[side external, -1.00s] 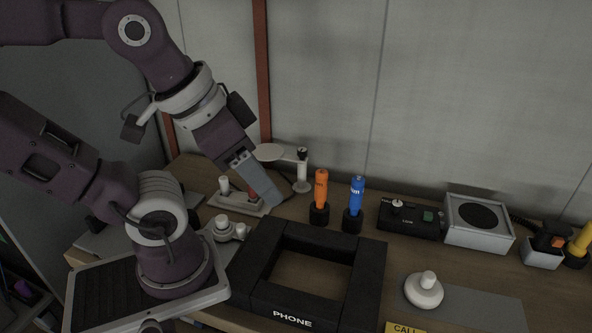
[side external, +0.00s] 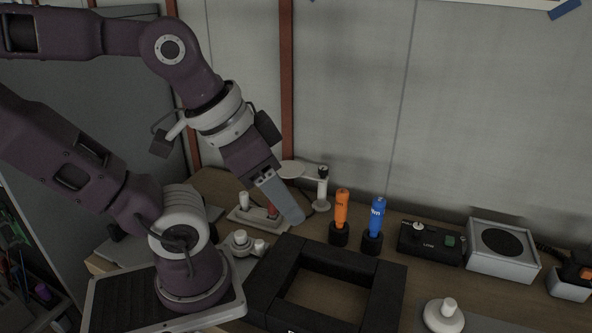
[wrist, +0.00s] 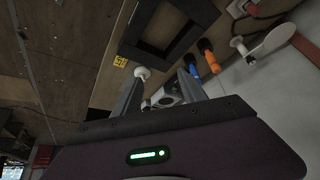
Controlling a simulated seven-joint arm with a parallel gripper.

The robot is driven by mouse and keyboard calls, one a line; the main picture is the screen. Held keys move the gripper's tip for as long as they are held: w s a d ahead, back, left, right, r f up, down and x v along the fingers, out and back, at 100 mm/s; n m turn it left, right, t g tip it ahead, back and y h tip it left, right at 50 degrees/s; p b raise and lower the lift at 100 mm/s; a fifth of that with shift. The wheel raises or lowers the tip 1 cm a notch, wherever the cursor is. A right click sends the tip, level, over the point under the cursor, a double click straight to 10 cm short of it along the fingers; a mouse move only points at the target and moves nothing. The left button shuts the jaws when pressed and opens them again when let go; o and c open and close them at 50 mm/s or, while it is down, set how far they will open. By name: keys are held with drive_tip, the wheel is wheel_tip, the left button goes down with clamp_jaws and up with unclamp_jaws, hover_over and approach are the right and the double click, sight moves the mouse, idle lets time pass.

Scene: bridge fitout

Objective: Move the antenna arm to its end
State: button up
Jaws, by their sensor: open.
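A pale arm with a flat disc (side external: 291,170) reaches left from an upright post (side external: 322,188) on a round base; I take this as the antenna arm. In the wrist view its disc (wrist: 274,39) is at the upper right, well away from my fingers. My gripper (side external: 292,215) points down and right, in front of the post in the side view, apparently not touching it. In the wrist view my gripper (wrist: 160,85) has its two fingers spread with nothing held between them. In the side view one finger hides the other.
Orange (side external: 341,207) and blue (side external: 376,216) handles stand right of the post. A plate with a white peg (side external: 244,202) is left of my gripper. A switch box (side external: 430,240) and speaker box (side external: 502,250) stand farther right.

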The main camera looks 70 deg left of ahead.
drive_tip(key=w+a+r+n+g, duration=0.25)
drive_tip(key=w+a+n, duration=0.35)
drive_tip(key=w+n, duration=0.3)
drive_tip(key=n+g, duration=0.3)
drive_tip(key=n, duration=1.4)
hover_over(307, 174)
wheel_tip(307, 174, down, 15)
drive_tip(key=shift+n, duration=0.5)
wheel_tip(307, 174, down, 7)
drive_tip(key=shift+a, duration=0.1)
drive_tip(key=shift+f, duration=0.5)
clamp_jaws()
